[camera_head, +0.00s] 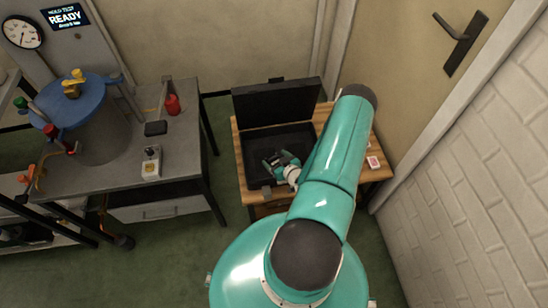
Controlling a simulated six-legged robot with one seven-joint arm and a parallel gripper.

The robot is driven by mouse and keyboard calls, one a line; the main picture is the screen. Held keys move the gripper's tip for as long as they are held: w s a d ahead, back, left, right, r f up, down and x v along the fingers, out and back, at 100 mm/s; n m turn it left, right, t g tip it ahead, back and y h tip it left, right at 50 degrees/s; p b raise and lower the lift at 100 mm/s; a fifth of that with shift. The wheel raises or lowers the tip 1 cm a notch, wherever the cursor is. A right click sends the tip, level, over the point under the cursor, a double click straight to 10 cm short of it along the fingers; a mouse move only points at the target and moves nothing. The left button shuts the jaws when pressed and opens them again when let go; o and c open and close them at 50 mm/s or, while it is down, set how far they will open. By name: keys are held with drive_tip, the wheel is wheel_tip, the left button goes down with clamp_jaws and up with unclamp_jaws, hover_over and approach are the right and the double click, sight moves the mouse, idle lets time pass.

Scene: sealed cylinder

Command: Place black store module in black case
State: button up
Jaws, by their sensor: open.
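The black case (276,103) stands open on a small wooden table, its lid raised at the back. My gripper (274,160) is open, over or inside the lower half of the case, near its middle. I cannot tell how high it is above the case floor. No module shows between the fingers. A small black block (155,128), perhaps the black store module, lies on the grey workbench to the left, far from my gripper. My arm hides the right part of the case.
The wooden table (243,181) has a small card (373,162) at its right. The grey workbench (185,135) holds a blue-topped cylinder (95,140), a red object (172,104) and a pale switch box (151,162). A white brick wall (485,165) bounds the right. Green floor separates bench and table.

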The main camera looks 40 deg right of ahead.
drive_tip(key=v, duration=1)
drive_tip(key=shift+s+r, duration=0.25)
drive_tip(key=shift+r, duration=0.1)
drive_tip(key=w+d+r+n+g, duration=0.2)
drive_tip(key=w+r, duration=0.4)
drive_tip(key=r, duration=0.2)
drive_tip(key=w+d+r+n+g, duration=0.1)
drive_tip(key=w+d+r+g, duration=0.15)
drive_tip(key=w+r, duration=0.45)
drive_tip(key=w+a+r+g, duration=0.1)
drive_tip(key=w+a+r, duration=0.15)
drive_tip(key=r, duration=0.65)
drive_tip(key=w+a+r, duration=0.1)
drive_tip(key=a+r, duration=0.3)
drive_tip(key=r, duration=0.5)
drive_tip(key=s+a+r+g, duration=0.1)
drive_tip(key=s+a+r, duration=0.3)
drive_tip(key=a+r, duration=1)
drive_tip(key=s+a+r+y, duration=0.1)
drive_tip(key=s+a+r, duration=0.2)
drive_tip(key=s+a, duration=0.3)
drive_tip(key=s+a+r+g+y, duration=0.1)
drive_tip(key=s+a+r, duration=0.2)
drive_tip(key=s+a, duration=0.4)
drive_tip(key=shift+s+a+r+m+y, duration=0.25)
drive_tip(key=shift+r+m+y, duration=0.05)
drive_tip(key=shift+y, duration=0.1)
